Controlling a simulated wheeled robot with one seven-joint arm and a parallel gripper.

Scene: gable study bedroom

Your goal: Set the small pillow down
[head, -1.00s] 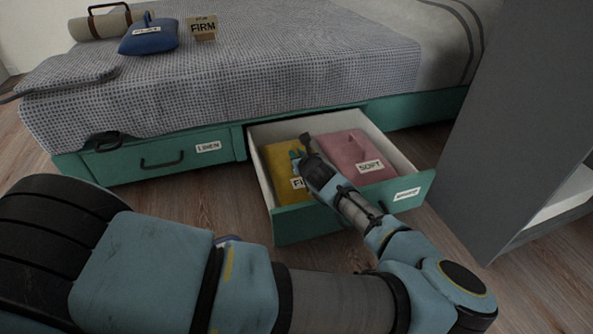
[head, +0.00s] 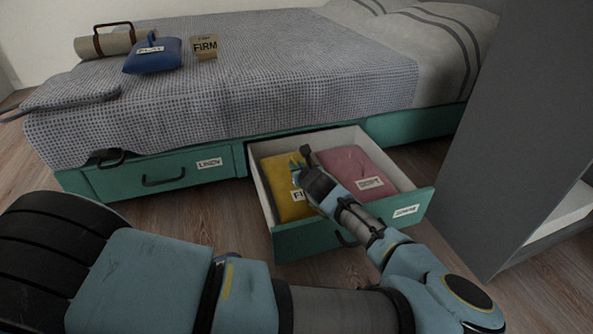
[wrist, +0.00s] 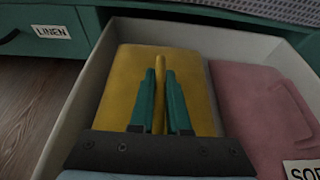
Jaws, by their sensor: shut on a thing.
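A small yellow pillow (head: 283,178) lies in the left half of the open drawer (head: 300,240). Its label is partly hidden by my arm; it starts with "FI". In the wrist view the yellow pillow (wrist: 121,98) fills the space between my gripper and the drawer's back and left walls. My gripper (head: 298,166) is shut on its upright yellow strap. The two teal fingers (wrist: 160,75) press on the strap from both sides in the wrist view. Whether the pillow touches the drawer floor is hard to tell.
A pink pillow (head: 350,165) lies beside it in the drawer's right half. A blue pillow (head: 153,58), a "FIRM" card (head: 205,47) and a rolled mat (head: 88,46) are on the bed. A grey cabinet (head: 520,140) stands at right. The linen drawer (head: 120,183) is shut.

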